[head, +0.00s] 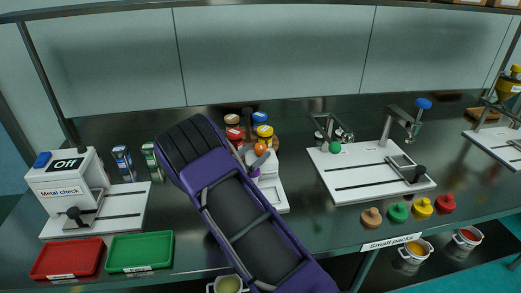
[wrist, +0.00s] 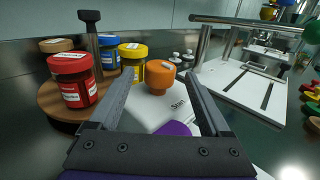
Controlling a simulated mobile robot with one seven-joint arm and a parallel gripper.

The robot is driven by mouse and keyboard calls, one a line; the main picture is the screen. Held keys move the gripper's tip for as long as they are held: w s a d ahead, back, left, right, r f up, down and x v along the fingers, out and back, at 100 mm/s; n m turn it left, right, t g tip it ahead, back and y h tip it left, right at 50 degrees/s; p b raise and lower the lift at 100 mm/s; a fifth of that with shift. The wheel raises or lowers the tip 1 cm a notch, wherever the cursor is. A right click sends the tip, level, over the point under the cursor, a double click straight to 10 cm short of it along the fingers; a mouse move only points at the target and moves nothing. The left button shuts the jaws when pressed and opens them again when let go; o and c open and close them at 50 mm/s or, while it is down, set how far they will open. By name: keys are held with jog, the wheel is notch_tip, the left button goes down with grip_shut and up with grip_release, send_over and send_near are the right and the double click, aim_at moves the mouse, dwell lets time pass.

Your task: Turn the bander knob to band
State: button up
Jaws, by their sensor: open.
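A white machine (wrist: 165,110) with partly readable lettering on its top stands ahead of my gripper (wrist: 158,80). An orange round knob-like part (wrist: 160,77) with a pale label sits at its far edge, seen between my fingers. I cannot read whether this is the bander knob or which way it is set. My gripper is open, with nothing held between its fingers. A purple rounded part (wrist: 175,129) shows low between them. In the head view the white machine (head: 271,194) is partly hidden behind my arm.
A wooden round stand (wrist: 62,103) with several lidded jars, including a red one (wrist: 72,82), is close on the left. A white slotted board (head: 345,180) stands to the right. Red (head: 68,258) and green (head: 139,252) trays lie at the left front.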

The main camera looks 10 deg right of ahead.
aim_at(257, 151)
jog(key=shift+x, duration=1.7)
grip_shut()
